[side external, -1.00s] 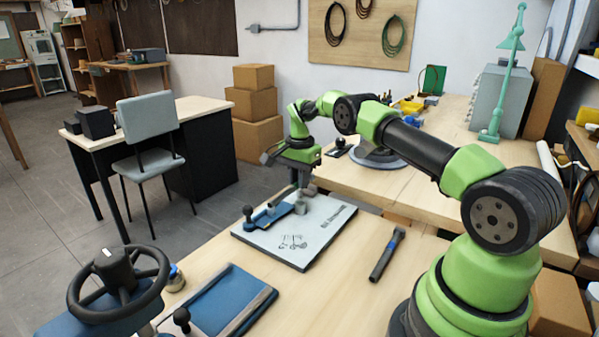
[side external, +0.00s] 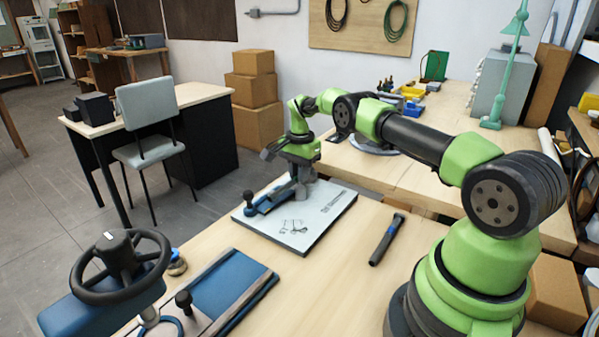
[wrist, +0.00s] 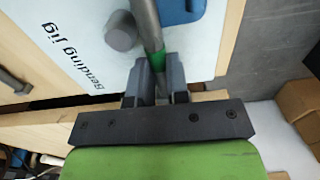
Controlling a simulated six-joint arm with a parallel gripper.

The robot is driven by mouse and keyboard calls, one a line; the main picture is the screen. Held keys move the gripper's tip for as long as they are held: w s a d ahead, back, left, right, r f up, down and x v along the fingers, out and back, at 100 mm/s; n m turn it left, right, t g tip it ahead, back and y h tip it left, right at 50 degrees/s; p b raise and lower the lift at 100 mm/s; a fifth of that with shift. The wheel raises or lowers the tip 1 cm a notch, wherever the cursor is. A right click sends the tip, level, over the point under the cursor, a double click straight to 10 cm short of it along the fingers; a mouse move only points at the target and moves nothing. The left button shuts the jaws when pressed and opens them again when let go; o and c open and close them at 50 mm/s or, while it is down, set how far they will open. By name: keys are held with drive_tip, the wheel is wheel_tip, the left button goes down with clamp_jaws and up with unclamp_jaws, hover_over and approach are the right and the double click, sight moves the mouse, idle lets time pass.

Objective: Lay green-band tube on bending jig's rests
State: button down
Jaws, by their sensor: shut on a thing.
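In the wrist view my gripper (wrist: 158,85) is shut around the grey tube at its green band. The green-band tube (wrist: 147,25) runs from between the fingers toward the top edge, past a round grey post (wrist: 121,32) of the bending jig. The jig's blue part (wrist: 178,9) is beside the tube. In the side external view my gripper (side external: 303,188) is low over the white bending jig board (side external: 330,222), by the blue part (side external: 268,200) with its black knob. The tube is not clear there. I cannot tell whether it touches the rests.
A dark tool with a blue band (side external: 387,240) lies on the bench right of the board. A blue fixture with a black handwheel (side external: 120,267) and a blue tray (side external: 228,290) stand in front.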

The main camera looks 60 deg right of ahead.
drive_tip(key=shift+s+a+f, duration=0.1)
drive_tip(key=shift+s+f, duration=0.05)
drive_tip(key=shift+f, duration=0.4)
drive_tip(key=c, duration=1.2)
unclamp_jaws()
drive_tip(key=shift+o, duration=0.3)
drive_tip(key=shift+r, duration=0.3)
drive_tip(key=shift+o, duration=0.6)
wheel_tip(320, 180, up, 10)
drive_tip(key=shift+r, duration=0.2)
